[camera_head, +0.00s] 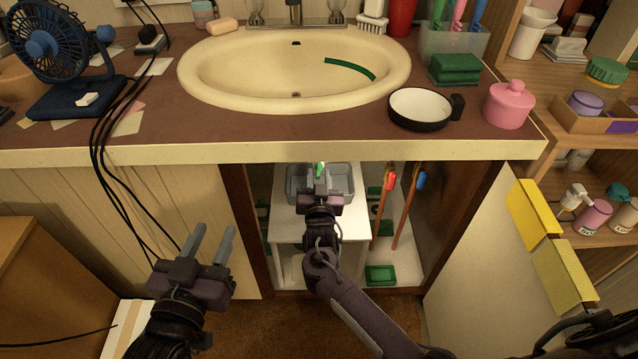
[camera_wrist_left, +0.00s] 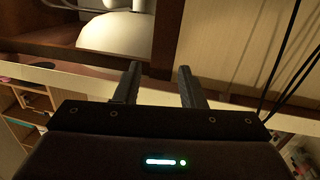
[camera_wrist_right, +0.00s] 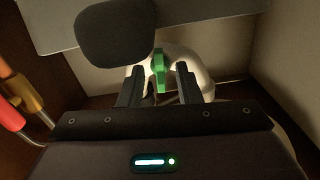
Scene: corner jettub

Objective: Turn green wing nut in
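The green wing nut (camera_wrist_right: 159,70) shows in the right wrist view, upright in front of a pale rounded fixture (camera_wrist_right: 190,62). A bit of it also shows in the head view (camera_head: 320,169) under the counter. My right gripper (camera_head: 321,178) is inside the open cabinet below the sink. In the right wrist view its fingers (camera_wrist_right: 159,88) are open around the line of the nut, with gaps on both sides; contact is not visible. My left gripper (camera_head: 212,243) is open and empty in front of the cabinet's left panel; its fingers also show in the left wrist view (camera_wrist_left: 160,82).
The counter edge (camera_head: 350,151) runs above my right gripper. A grey bin (camera_head: 346,181) is beside it in the cabinet. Orange-handled tools (camera_head: 384,205) stand to the right. The open cabinet door (camera_head: 482,255) carries yellow holders (camera_head: 534,213). Black cables (camera_head: 99,150) hang above my left gripper.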

